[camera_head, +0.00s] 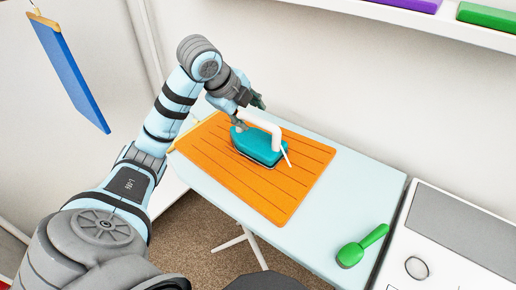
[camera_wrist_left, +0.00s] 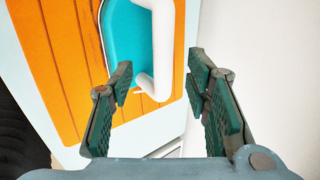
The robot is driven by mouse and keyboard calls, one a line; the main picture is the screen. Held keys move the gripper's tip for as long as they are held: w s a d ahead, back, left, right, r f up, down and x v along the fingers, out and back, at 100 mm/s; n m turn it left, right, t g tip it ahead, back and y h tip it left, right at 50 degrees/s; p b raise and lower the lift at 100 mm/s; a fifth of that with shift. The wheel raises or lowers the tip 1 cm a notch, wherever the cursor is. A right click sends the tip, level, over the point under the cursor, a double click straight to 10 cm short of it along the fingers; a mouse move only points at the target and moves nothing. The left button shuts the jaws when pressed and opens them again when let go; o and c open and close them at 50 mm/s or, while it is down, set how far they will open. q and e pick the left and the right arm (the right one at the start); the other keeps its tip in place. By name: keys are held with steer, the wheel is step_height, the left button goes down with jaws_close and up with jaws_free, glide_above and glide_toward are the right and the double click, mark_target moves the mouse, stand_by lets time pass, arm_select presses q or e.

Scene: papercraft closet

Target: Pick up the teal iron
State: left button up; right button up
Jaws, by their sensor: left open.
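The teal iron (camera_head: 258,147) with a white handle (camera_head: 262,122) sits on the orange ribbed mat (camera_head: 240,178) on the pale blue board. My left gripper (camera_head: 249,112) is just above and behind the iron, near its handle. In the left wrist view the gripper (camera_wrist_left: 162,82) is open, with its fingers apart. The white handle (camera_wrist_left: 164,40) lies ahead between the two fingertips, and the teal body (camera_wrist_left: 126,35) lies to the left. I cannot tell whether a finger touches the iron. My right gripper is not in view.
A green brush-like object (camera_head: 362,246) lies at the right end of the pale blue board (camera_head: 340,205). A white appliance (camera_head: 440,250) stands to the right. A blue panel (camera_head: 70,70) hangs at the left. A wall shelf (camera_head: 440,25) holds purple and green items.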

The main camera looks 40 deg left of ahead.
mark_target(254, 119)
arm_select(q)
steer(key=x, duration=0.6)
steer(key=shift+w+a, duration=0.1)
steer(key=shift+a, duration=0.25)
steer(key=shift+w+f, duration=0.1)
steer(key=shift+f, duration=0.05)
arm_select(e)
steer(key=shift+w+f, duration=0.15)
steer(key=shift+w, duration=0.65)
arm_select(q)
jaws_close()
steer(key=shift+w, duration=0.1)
